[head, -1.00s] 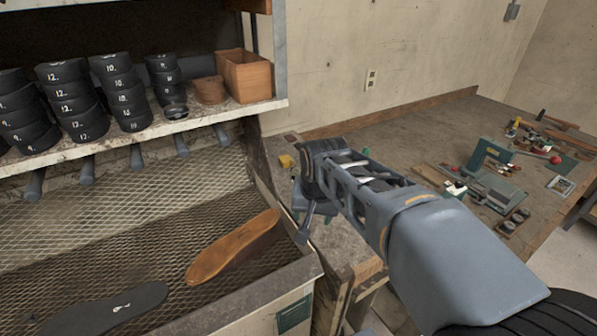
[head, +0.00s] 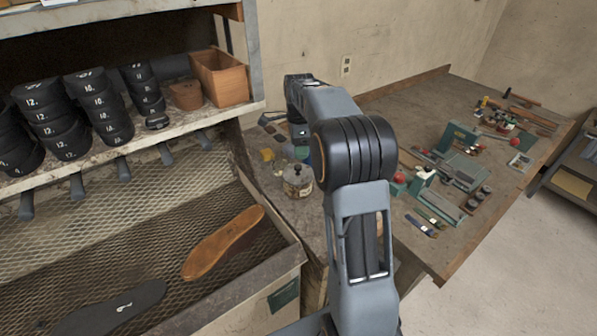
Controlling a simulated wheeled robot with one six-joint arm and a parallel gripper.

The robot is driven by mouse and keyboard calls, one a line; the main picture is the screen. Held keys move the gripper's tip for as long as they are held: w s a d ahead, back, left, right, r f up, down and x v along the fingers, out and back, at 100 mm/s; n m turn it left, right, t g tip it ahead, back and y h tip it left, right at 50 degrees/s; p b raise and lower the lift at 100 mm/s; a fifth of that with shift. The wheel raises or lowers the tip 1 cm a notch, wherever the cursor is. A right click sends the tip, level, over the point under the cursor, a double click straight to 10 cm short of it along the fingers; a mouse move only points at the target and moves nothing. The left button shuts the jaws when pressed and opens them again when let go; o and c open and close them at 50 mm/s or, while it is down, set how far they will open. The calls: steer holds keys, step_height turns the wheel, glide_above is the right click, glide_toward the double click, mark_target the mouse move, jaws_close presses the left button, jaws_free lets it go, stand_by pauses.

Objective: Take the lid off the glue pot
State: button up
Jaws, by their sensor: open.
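The glue pot (head: 299,187) is a small metallic pot with a paler label. It stands upright on the workbench, just right of the mesh-floored bin. Its lid (head: 297,173), with a small dark knob, sits on top. My gripper (head: 300,142) is at the end of the arm, pointing down behind the pot as seen here, and appears apart from it. It is open, but its fingers are small and partly hidden, and I see nothing held.
The workbench (head: 430,105) runs right, with several tools and a green device (head: 458,140) on it. A shelf (head: 130,150) with black shoe lasts stands left, above the mesh bin holding two soles.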

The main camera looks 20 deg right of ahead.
mark_target(298, 165)
steer(key=shift+w+f+p, duration=0.1)
steer(key=shift+f+p, duration=0.9)
steer(key=shift+f, duration=3.05)
steer(key=c, duration=1)
steer(key=shift+r, duration=0.1)
